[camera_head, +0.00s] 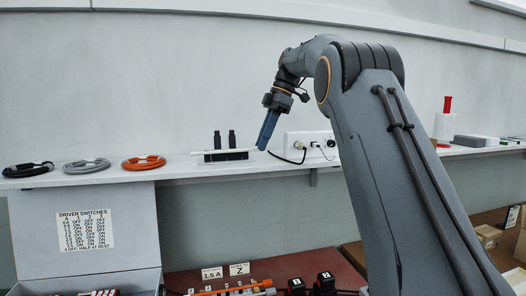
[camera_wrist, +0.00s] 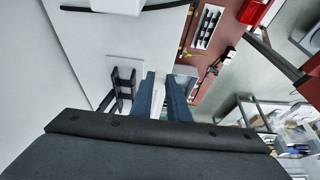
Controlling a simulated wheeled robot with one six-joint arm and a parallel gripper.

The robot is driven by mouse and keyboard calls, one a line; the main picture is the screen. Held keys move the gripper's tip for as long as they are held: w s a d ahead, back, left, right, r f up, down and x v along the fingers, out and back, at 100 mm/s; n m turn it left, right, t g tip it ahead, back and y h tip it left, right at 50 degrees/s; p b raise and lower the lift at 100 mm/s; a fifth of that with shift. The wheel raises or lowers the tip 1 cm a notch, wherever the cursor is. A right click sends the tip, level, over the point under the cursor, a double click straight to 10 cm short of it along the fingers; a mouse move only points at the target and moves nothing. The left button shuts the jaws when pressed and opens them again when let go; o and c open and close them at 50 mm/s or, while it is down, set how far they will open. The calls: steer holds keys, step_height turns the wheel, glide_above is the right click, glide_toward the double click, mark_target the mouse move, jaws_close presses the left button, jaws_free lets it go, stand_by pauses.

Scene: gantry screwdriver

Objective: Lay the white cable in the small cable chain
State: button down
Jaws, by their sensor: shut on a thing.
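My gripper (camera_head: 263,146) is low over the wall shelf, its blue fingers pointing down. It is shut on a thin white length, which I take to be the white cable (camera_head: 222,151); this runs level to the left, over a dark stand. In the wrist view, white shows between the fingers of my gripper (camera_wrist: 161,85). The small cable chain is not clearly identifiable. A white slotted strip (camera_wrist: 207,27) lies on the red surface in the wrist view, apart from the fingers, but I cannot tell whether it is the chain.
The shelf (camera_head: 130,176) carries black (camera_head: 28,169), grey (camera_head: 87,165) and orange (camera_head: 143,162) coils at left. Two black uprights (camera_head: 224,140) rise from the dark stand. A socket box (camera_head: 310,144) stands right of my gripper. A red bench (camera_head: 300,268) with several parts lies below.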

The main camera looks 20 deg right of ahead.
step_height(320, 180, down, 2)
steer(key=shift+s+f+p, duration=0.1)
steer(key=shift+f+p, duration=0.1)
steer(key=shift+p, duration=0.25)
steer(key=shift+f+p, duration=0.4)
steer(key=shift+p, duration=0.35)
steer(key=shift+w+f, duration=0.25)
steer(key=shift+f, duration=0.05)
steer(key=shift+f, duration=0.1)
steer(key=c, duration=1.7)
jaws_free()
steer(key=shift+f+b, duration=0.1)
steer(key=shift+b, duration=0.2)
